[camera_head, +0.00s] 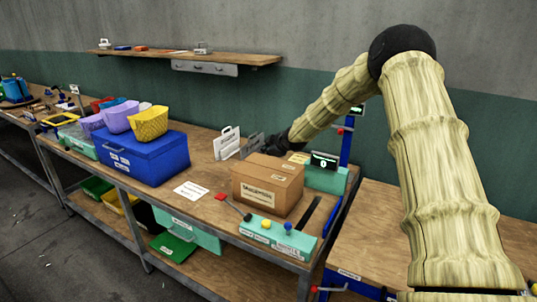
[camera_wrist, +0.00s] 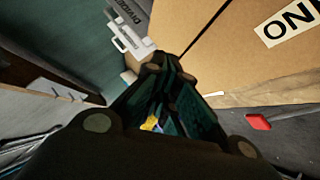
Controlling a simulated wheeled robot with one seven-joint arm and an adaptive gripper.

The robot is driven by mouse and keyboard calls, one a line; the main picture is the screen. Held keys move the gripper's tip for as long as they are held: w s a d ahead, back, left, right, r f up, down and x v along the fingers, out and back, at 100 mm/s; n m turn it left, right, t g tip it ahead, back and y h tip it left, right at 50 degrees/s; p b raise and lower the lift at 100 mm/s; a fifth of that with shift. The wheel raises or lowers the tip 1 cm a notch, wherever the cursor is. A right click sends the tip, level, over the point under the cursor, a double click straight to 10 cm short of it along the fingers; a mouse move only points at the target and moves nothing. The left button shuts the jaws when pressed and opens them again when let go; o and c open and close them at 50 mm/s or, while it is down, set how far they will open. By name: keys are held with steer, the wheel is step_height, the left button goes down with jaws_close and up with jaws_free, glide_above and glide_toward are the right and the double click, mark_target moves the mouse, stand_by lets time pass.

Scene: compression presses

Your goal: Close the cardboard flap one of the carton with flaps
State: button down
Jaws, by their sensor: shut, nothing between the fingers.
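The brown cardboard carton (camera_head: 265,190) stands on the workbench in the head view. Its top looks mostly covered by cardboard; I cannot tell each flap's exact angle. In the wrist view a large cardboard surface (camera_wrist: 235,60) with a dark seam and a printed label fills the upper right. My gripper (camera_wrist: 163,68) is shut and empty, its fingertips close to the edge of that cardboard. I cannot tell whether they touch it. In the head view my gripper (camera_head: 270,150) is dark and low behind the carton's back left side, partly hidden.
Grey and white dividers (camera_head: 238,145) stand left of my gripper. A blue box (camera_head: 145,158) with baskets on top is farther left. A teal device with a display (camera_head: 324,160) stands behind right of the carton. A teal button panel (camera_head: 277,235) lies in front.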

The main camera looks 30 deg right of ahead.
steer(key=s+d+r+b, duration=0.2)
steer(key=s+d+r, duration=0.1)
steer(key=s+r, duration=0.2)
steer(key=shift+s+d+r, duration=0.3)
steer(key=shift+s+r, duration=0.1)
steer(key=shift+r, duration=0.25)
steer(key=shift+f, duration=0.1)
